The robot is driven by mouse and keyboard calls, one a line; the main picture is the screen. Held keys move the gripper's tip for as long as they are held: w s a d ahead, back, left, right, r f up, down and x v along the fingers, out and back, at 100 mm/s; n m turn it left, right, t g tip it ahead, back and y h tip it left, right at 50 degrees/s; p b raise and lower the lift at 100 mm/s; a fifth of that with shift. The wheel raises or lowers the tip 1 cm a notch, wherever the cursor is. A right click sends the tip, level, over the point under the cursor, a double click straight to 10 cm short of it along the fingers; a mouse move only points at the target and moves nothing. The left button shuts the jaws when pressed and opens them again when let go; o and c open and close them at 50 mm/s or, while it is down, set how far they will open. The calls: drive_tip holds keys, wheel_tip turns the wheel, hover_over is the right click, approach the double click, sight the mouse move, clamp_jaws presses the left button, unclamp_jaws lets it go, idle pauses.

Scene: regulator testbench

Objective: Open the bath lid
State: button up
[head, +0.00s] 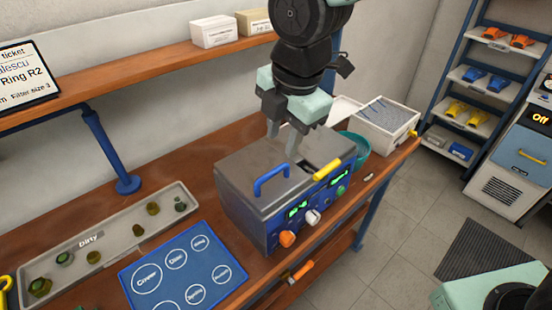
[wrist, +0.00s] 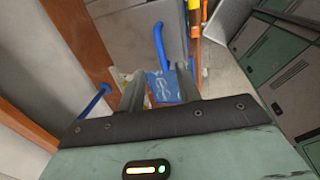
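The bath (head: 285,195) is a box with a blue front panel, green displays and knobs, standing on the wooden bench. Its grey lid (head: 240,170) lies flat and closed on the left part of the top, with a blue bar handle (head: 270,181). A dark slot and a yellow handle (head: 327,170) are on the right part. My gripper (head: 283,147) points down over the rear of the bath, behind the blue handle. Its fingers are apart with nothing between them. In the wrist view the blue handle (wrist: 160,45) shows beyond the fingertips (wrist: 160,70), not touched.
A tray marked Dirty (head: 150,228) with several small parts and a blue mat (head: 170,275) with circles lie left of the bath. A white bin (head: 388,117) and a teal bowl (head: 358,146) stand to its right. A wooden shelf (head: 150,65) runs along the wall behind.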

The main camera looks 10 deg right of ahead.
sight(276, 170)
drive_tip(key=f, duration=0.2)
drive_tip(key=w+f, duration=0.1)
drive_tip(key=f, duration=0.5)
drive_tip(key=shift+w+a+f+p, duration=0.15)
drive_tip(key=shift+a+p, duration=0.25)
clamp_jaws()
